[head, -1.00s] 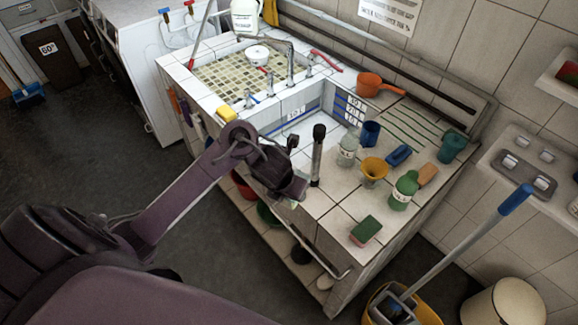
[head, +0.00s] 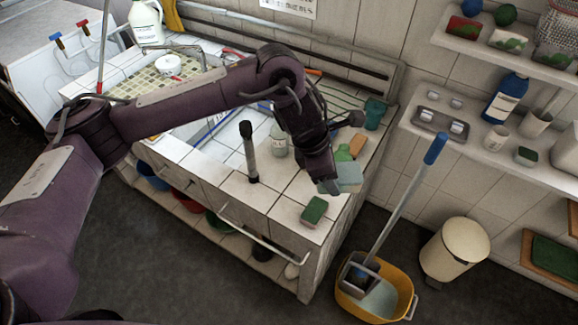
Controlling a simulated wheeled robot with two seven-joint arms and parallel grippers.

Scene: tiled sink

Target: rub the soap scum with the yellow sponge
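A small yellow block (head: 153,138), which looks like the yellow sponge, shows at the sink's front edge, partly hidden by my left arm. My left gripper (head: 328,184) points down over the right part of the counter. A pale blue-green block (head: 349,177) shows right at its fingers; whether they grip it is unclear. I cannot make out the soap scum. My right gripper is not in view.
A dark upright cylinder (head: 248,150) and a clear bottle (head: 278,140) stand left of my gripper. A green bottle (head: 343,153) and an orange-brown brush (head: 357,145) are close behind it. A mop (head: 405,205) leans from a yellow bucket (head: 400,287) at the right.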

